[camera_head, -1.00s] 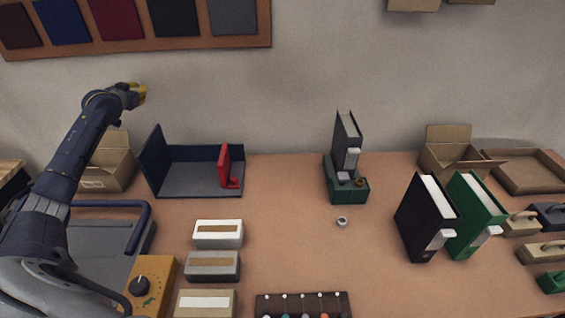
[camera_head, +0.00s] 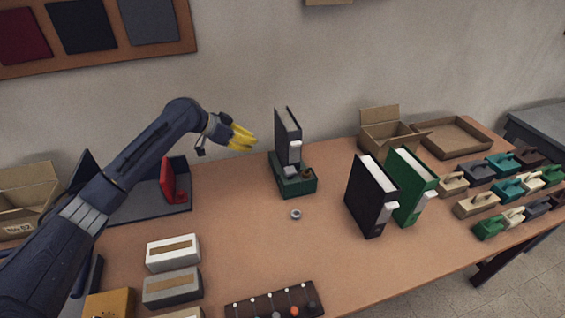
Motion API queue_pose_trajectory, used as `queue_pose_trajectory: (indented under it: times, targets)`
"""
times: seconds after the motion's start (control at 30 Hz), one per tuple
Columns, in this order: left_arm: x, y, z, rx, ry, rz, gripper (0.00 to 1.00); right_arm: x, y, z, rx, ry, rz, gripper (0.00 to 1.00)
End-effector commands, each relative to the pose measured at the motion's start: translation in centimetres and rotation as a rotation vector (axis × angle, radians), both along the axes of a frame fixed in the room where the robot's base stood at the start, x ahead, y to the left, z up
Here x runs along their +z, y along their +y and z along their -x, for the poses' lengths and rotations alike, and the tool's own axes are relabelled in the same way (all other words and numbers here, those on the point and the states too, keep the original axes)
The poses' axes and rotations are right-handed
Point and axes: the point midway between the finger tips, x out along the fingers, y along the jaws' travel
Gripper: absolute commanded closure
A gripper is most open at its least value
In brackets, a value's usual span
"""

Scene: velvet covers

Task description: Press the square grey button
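The square grey button (camera_head: 291,171) sits on the top of a small green machine (camera_head: 298,186) on the table. A dark book or binder (camera_head: 287,137) stands upright in the back of the machine. A round brownish knob (camera_head: 307,174) is beside the button on its right. My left gripper (camera_head: 250,139) has yellow fingers pointing right. It is in the air, left of the binder and apart from the button. Its fingertips are small and overlap, so I cannot tell whether they are open. My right gripper is not in view.
A small round metal piece (camera_head: 296,214) lies in front of the machine. A black binder (camera_head: 371,196) and a green binder (camera_head: 412,187) stand to the right. A red bookend (camera_head: 170,181) is behind my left arm. Boxes (camera_head: 173,252) lie at the front left.

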Motion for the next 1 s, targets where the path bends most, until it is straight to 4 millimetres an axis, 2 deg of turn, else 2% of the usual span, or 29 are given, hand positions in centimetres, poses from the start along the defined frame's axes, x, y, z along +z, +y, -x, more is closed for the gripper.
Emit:
queue_pose_trajectory:
  times: [0.03, 0.1, 0.2, 0.3, 0.77, 1.0]
  targets:
    - [0.3, -2.2, 0.8, -0.054, 0.005, -0.011, 1.00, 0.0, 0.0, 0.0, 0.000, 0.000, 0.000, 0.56]
    - [0.5, -4.3, 1.9, -0.115, 0.015, -0.027, 1.00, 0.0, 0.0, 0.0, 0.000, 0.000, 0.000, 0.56]
    - [0.5, -6.4, 3.0, -0.175, 0.026, -0.044, 1.00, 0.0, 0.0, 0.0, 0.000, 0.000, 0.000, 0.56]
    - [0.5, -7.5, 3.7, -0.210, 0.032, -0.055, 1.00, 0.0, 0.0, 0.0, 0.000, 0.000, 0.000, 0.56]
    - [0.5, -8.1, 4.1, -0.227, 0.036, -0.060, 1.00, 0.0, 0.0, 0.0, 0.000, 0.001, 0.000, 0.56]
    - [-1.0, -9.6, 3.6, -0.228, 0.037, -0.058, 1.00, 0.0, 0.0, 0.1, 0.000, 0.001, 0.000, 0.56]
